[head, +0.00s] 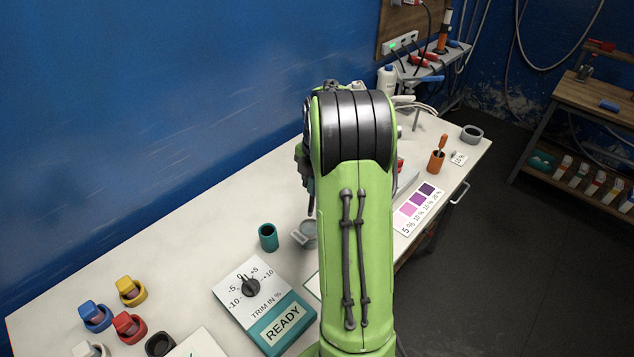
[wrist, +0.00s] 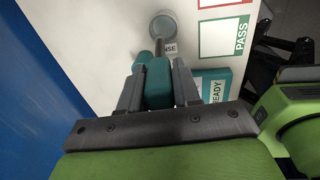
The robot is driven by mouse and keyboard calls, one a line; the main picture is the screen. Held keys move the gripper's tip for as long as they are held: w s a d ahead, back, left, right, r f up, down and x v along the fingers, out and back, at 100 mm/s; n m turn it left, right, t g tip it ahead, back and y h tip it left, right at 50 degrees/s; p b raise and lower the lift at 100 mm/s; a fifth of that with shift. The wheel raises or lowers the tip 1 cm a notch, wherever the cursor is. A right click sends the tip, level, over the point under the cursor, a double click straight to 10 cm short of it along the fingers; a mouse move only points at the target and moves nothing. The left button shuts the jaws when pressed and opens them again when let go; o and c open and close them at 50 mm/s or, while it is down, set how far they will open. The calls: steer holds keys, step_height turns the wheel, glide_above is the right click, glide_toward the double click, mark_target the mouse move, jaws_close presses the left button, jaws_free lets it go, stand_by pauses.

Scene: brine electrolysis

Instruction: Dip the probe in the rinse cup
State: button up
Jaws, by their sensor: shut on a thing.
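My gripper (wrist: 157,82) is shut on the teal handle of the probe (wrist: 158,72) in the wrist view. In the head view the rinse cup (head: 308,235) is partly hidden by my arm. A teal holder (head: 268,237) stands just left of it; it also shows beside the probe in the wrist view (wrist: 141,62).
A trim panel (head: 262,300) with a dial and READY sign lies in front of the cups. Coloured pots (head: 128,325) stand at the front left. A purple colour chart (head: 415,208) and an orange holder (head: 437,161) are at the right. The bench left of the teal holder is clear.

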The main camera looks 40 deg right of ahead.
step_height(320, 180, down, 12)
steer(key=b, duration=0.9)
steer(key=shift+w+r, duration=0.15)
stand_by(3.0)
step_height(320, 180, up, 11)
steer(key=p, duration=0.8)
steer(key=shift+r+p, duration=0.2)
steer(key=shift+p, duration=0.15)
steer(key=shift+f, duration=0.15)
steer(key=shift+w+a, duration=0.1)
